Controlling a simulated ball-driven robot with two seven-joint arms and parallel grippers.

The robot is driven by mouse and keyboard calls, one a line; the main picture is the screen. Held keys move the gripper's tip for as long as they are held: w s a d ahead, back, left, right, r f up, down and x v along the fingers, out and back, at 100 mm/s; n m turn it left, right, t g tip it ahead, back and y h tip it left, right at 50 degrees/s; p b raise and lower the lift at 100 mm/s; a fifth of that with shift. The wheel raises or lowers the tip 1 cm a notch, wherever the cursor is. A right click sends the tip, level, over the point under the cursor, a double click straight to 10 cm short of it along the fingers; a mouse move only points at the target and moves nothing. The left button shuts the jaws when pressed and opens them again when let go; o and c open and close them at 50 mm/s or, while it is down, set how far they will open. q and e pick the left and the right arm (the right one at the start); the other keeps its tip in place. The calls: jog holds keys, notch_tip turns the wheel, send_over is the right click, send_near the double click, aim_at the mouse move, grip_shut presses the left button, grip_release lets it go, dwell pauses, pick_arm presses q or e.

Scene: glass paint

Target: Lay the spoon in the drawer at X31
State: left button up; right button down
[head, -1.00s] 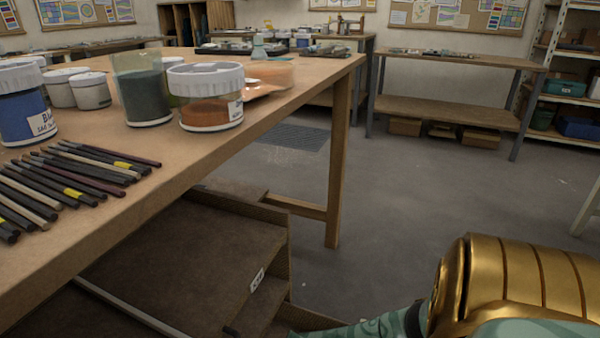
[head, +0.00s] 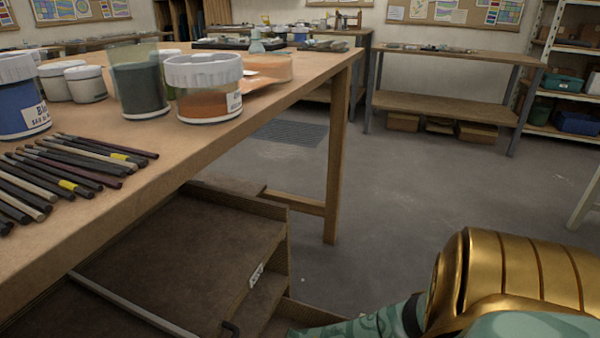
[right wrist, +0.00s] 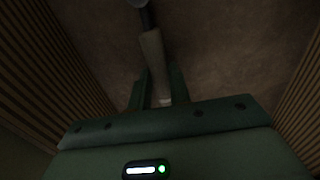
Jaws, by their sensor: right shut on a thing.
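The spoon (right wrist: 152,55) shows in the right wrist view, with a pale handle, a dark neck and a grey end cut off by the top edge. My right gripper (right wrist: 160,88) is shut on its handle. Brown ribbed walls stand on both sides of the gripper, with a dark brown floor beyond the spoon; whether the spoon touches this floor I cannot tell. In the head view an open wooden drawer (head: 185,262) lies under the table, with a small white label (head: 256,275) too small to read surely. My right gripper is out of the head view. My left gripper is not in view.
The wooden table (head: 215,150) overhangs the drawer's left side, and its leg (head: 337,160) stands behind the drawer. Brushes (head: 70,170) and paint jars (head: 205,90) stand or lie on it. A pale bar (head: 130,305) crosses the drawer area. Open floor lies to the right.

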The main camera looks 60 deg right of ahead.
jog(key=shift+r, duration=0.1)
dwell(0.3)
jog(key=c, duration=0.6)
grip_release()
